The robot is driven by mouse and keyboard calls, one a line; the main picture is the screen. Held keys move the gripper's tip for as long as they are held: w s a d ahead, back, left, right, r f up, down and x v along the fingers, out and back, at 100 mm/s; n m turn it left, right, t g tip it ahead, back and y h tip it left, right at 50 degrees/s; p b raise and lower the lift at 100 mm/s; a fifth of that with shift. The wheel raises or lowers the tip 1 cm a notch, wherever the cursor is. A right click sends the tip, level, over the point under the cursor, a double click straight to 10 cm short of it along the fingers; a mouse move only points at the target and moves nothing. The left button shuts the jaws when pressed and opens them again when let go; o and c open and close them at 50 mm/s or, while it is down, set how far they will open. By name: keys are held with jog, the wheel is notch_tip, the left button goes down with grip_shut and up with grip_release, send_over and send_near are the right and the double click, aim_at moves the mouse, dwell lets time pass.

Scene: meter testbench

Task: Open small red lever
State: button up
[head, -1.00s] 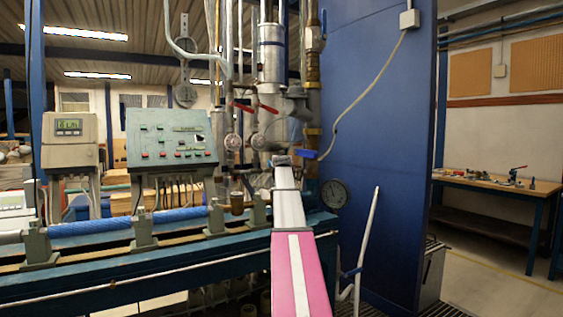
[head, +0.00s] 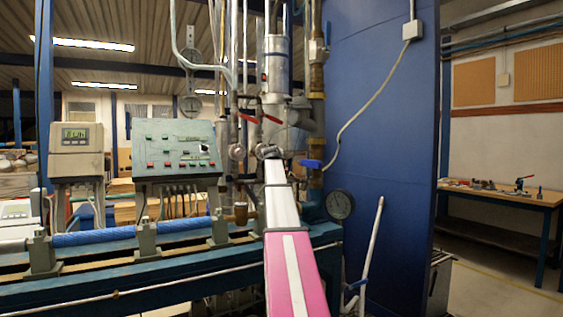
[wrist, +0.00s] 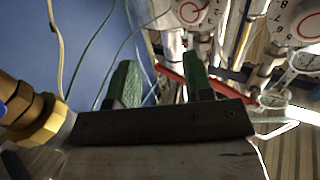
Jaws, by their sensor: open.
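Two small red levers sit on the pipes beyond my arm in the head view, a left one (head: 249,118) and a right one (head: 271,118). I cannot tell which is the task's lever. My gripper (head: 268,151) is just below them in the picture, its fingers hard to make out. In the wrist view my gripper (wrist: 160,76) has two green fingers spread apart with nothing held. A red lever (wrist: 171,74) shows beyond the gap, partly hidden by the right finger. Its contact with the finger cannot be told.
Round dial gauges (wrist: 192,10) and pipes crowd the wrist view. A brass fitting (wrist: 38,118) is close at its left. In the head view a blue-handled valve (head: 311,163) and a blue panel (head: 375,120) stand right of my arm. A control box (head: 175,150) is at left.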

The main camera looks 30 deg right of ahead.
aim_at(286, 170)
jog(key=a+r, duration=0.1)
jog(key=a, duration=0.2)
jog(key=a+r, duration=0.1)
jog(key=shift+s+a+r, duration=0.15)
jog(key=shift+r, duration=0.15)
jog(key=shift+w, duration=0.2)
jog(key=c, duration=0.9)
jog(key=w+g, duration=0.1)
jog(key=w+f+g, duration=0.1)
jog(key=g, duration=0.1)
jog(key=w+d+f+g, duration=0.1)
jog(key=shift+g, duration=0.4)
grip_shut()
jog(key=s+d+f+m+g+y, duration=0.1)
jog(key=s+d+f+g, duration=0.1)
jog(key=d+f+g, duration=0.5)
jog(key=shift+f+g, duration=0.6)
jog(key=shift+g, duration=0.8)
